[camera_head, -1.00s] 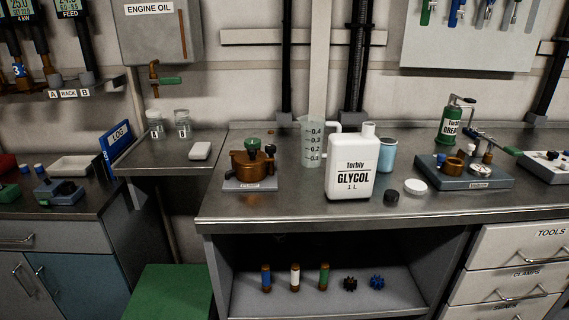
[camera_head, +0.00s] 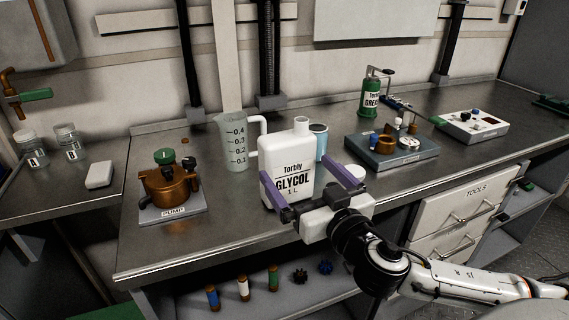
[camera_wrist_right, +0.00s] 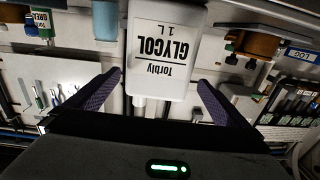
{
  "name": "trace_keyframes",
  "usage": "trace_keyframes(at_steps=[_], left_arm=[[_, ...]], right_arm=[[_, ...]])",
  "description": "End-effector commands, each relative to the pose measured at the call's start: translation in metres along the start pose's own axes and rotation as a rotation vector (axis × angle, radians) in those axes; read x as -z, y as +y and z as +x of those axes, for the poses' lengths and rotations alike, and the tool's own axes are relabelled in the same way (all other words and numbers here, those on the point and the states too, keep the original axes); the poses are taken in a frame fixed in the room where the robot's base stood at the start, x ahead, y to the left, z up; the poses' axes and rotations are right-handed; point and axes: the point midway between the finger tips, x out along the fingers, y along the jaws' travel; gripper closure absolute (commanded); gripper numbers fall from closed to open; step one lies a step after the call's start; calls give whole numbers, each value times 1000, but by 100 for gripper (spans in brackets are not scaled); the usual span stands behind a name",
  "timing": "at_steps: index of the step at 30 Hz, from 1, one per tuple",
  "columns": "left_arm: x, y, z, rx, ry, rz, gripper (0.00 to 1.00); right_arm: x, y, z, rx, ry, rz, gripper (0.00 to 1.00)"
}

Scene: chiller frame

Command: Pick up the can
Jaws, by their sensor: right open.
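The can is a white jug labelled "Torbly GLYCOL 1 L" (camera_head: 290,160), upright on the steel bench with its neck open at the top. My right gripper (camera_head: 308,178) is open in front of it, its two purple fingers toward the can's left and right sides. In the right wrist view the can (camera_wrist_right: 165,45) appears upside down, between and beyond the open fingers (camera_wrist_right: 152,85). I cannot tell whether the fingers touch it. The lower right of the can is hidden behind my gripper in the head view. My left gripper is not in view.
A measuring jug (camera_head: 236,145) stands close to the can's left, and a blue cup (camera_head: 319,140) is just behind its right. A copper pump (camera_head: 168,188) is farther left. A white lid (camera_head: 355,171) lies to the right, partly behind a finger. A valve block (camera_head: 390,160) stands farther right.

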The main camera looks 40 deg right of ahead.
Motion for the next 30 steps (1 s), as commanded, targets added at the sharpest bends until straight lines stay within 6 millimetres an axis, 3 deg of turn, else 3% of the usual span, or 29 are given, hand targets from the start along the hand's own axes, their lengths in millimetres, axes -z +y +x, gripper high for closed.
trace_keyframes(at_steps=[10,19,29,30], left_arm=[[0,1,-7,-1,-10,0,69],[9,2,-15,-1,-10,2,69],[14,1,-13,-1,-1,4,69],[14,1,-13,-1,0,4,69]], right_arm=[[1,1,28,0,-1,-2,0],[0,3,65,1,-2,0,0],[-2,2,70,2,-5,1,0],[-2,2,70,2,-5,1,7]])
